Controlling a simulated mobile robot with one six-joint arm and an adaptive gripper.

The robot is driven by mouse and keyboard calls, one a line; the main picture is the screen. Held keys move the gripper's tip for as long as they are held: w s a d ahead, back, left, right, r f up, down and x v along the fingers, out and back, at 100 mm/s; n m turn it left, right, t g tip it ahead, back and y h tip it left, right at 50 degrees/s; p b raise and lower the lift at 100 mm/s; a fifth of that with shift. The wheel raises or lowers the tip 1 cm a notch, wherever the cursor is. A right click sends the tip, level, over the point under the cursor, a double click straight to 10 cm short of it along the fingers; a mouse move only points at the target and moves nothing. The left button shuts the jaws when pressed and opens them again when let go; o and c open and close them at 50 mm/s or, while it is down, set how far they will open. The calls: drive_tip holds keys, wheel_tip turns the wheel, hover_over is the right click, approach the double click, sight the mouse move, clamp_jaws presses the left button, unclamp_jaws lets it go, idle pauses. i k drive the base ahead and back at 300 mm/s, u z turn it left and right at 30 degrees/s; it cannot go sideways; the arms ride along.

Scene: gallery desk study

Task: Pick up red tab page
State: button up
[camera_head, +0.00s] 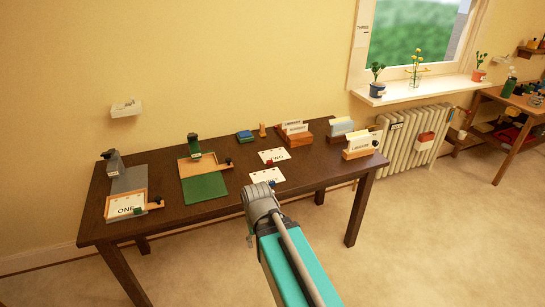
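The red tab page is a white sheet (273,156) lying flat on the dark desk (233,209), right of the middle. It bears lettering that looks like TWO, and a small red tab (269,162) shows at its lower left edge. A second white page (266,176) lies just in front of it, with a blue tab (272,183) at its lower edge. My arm rises from the bottom and its grey joint covers part of the desk's front edge, close to the second page. My gripper's fingers cannot be seen.
A page marked ONE (124,205) with a green tab sits in a wooden frame at left. A green board (204,187) with a wooden frame lies mid-desk. Card holders (295,133) stand behind right, and another holder (360,147) stands at the right edge. A radiator (411,140) is beyond.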

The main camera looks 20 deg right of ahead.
sight(268, 157)
drive_tip(key=u, duration=0.05)
drive_tip(key=i, duration=1)
drive_tip(key=z, duration=0.05)
